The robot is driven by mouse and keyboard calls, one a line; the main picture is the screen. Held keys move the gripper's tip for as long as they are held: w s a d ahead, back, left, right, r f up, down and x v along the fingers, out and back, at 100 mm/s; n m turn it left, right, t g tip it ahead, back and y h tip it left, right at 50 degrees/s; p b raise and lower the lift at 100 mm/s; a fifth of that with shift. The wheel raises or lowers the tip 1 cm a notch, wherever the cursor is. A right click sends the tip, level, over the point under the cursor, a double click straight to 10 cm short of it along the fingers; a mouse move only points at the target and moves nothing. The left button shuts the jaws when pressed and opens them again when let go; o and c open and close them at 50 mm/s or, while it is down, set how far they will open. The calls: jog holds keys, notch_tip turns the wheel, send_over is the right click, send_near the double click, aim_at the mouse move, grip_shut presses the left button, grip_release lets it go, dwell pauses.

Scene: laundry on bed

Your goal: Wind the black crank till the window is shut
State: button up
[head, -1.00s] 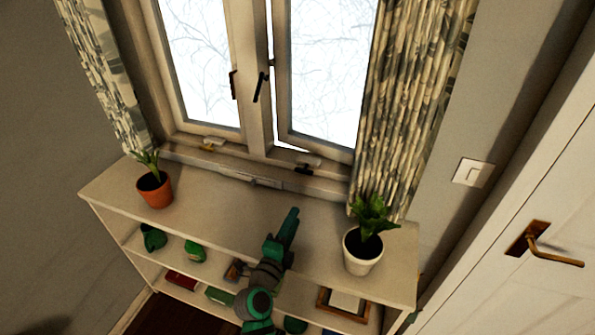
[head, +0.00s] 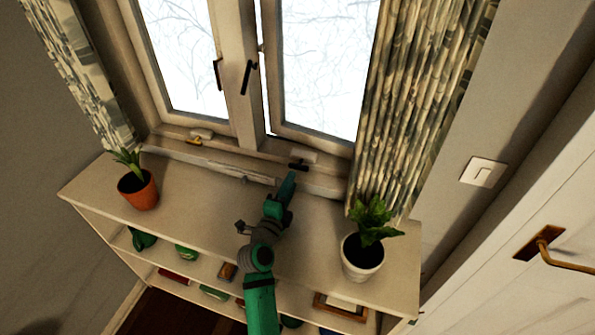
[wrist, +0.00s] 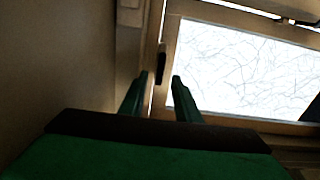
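The black crank (head: 298,166) sits on the sill under the right-hand window sash (head: 318,70). In the wrist view the crank (wrist: 161,64) shows as a dark upright piece between and beyond my fingertips. A thin bright strip along the sash's left edge shows it standing slightly ajar. My green gripper (head: 291,180) is just below and in front of the crank in the head view. The wrist view shows my gripper (wrist: 158,84) open, with nothing between its fingers. I cannot tell whether a finger touches the crank.
A terracotta plant pot (head: 138,190) stands left on the white shelf (head: 210,200), and a white plant pot (head: 361,257) right. A curtain (head: 415,110) hangs close right of the window. The shelf top between pots is mostly clear.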

aim_at(297, 169)
jog(key=x, duration=0.6)
jog(key=shift+w, duration=0.25)
jog(key=shift+s, duration=0.1)
grip_shut()
